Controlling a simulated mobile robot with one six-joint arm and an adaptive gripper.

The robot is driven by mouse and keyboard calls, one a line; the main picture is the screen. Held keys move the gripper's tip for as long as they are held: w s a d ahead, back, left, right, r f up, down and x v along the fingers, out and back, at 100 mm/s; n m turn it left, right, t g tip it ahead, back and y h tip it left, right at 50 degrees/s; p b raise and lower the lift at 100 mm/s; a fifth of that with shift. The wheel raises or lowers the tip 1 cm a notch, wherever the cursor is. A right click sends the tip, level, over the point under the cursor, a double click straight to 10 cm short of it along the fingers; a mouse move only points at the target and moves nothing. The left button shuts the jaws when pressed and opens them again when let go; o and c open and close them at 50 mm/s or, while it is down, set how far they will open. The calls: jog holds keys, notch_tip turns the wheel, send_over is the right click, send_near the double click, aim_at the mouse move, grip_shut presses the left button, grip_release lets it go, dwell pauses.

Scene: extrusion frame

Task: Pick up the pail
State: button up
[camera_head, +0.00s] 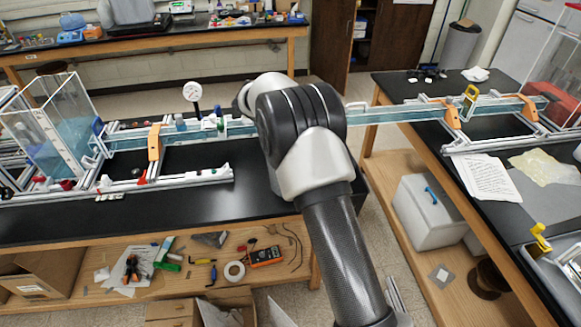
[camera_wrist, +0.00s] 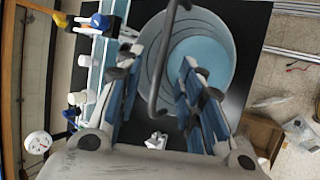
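The pail (camera_wrist: 232,50) is a round, pale grey-blue container seen from above in the wrist view, with a light blue inside. Its dark grey handle (camera_wrist: 154,85) arches up toward the camera and runs between my fingers. My gripper (camera_wrist: 162,68) is open, with blue-padded fingers to the left and right of the handle and visible gaps on both sides. The fingers cover part of the pail's rim and side. In the head view my arm hides the pail and my gripper.
The pail stands on a black bench top (camera_head: 150,215). A clear flume with rails (camera_head: 185,137), a dial gauge (camera_head: 192,92) and valves run close beside it. Tools, including an orange meter (camera_head: 264,256), lie on the shelf below. A second bench (camera_head: 430,125) stands right.

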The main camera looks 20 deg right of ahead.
jog(key=x, duration=0.8)
jog(key=shift+s+d, duration=0.15)
jog(key=shift+s, duration=0.1)
jog(key=shift+r, duration=0.1)
jog(key=shift+c, duration=0.6)
grip_shut()
